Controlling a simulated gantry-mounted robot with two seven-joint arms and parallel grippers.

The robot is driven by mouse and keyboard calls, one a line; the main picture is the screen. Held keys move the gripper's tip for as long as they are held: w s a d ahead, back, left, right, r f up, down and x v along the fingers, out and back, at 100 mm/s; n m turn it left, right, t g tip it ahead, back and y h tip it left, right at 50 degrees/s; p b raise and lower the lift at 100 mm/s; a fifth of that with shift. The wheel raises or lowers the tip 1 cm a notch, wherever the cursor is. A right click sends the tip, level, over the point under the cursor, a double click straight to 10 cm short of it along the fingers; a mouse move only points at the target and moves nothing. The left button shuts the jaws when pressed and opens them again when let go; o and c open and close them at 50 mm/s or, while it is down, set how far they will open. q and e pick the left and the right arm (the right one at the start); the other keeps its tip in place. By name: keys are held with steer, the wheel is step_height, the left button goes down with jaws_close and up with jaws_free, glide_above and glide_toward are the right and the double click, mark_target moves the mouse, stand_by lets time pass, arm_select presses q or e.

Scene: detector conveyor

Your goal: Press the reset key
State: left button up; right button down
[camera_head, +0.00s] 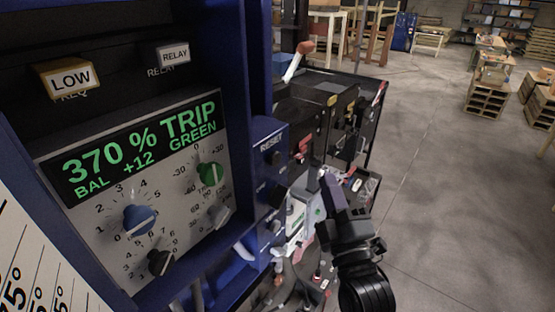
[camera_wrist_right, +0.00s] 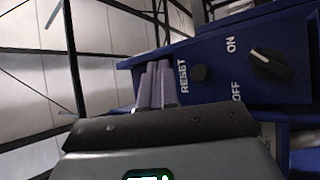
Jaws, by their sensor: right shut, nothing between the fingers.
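The reset key (camera_head: 273,157) is a small dark round button under the RESET label on the blue side panel (camera_head: 262,130). In the right wrist view the reset key (camera_wrist_right: 200,73) shows beside its RESET lettering. My right gripper (camera_head: 328,182) is shut and empty, to the right of the panel and a little lower than the key in the head view. In the wrist view the fingertips of my right gripper (camera_wrist_right: 155,82) are to the left of the key; I see no contact. My left gripper is out of view.
A black ON/OFF rotary knob (camera_wrist_right: 270,64) sits beside the key. The detector's display (camera_head: 140,150) reads 370 % TRIP, BAL +12 GREEN, above several knobs. A cluttered dark cart (camera_head: 325,95) stands behind my right gripper. Open floor (camera_head: 440,200) lies to the right.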

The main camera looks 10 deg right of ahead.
mark_target(275, 159)
steer(key=w+a, duration=0.5)
steer(key=w, duration=0.1)
steer(key=shift+w+a, duration=0.15)
steer(key=shift+w, duration=0.15)
stand_by(0.3)
stand_by(0.6)
stand_by(0.8)
steer(key=shift+w+a+p, duration=0.15)
steer(key=shift+w+p, duration=0.15)
steer(key=shift+w+a, duration=0.2)
stand_by(0.9)
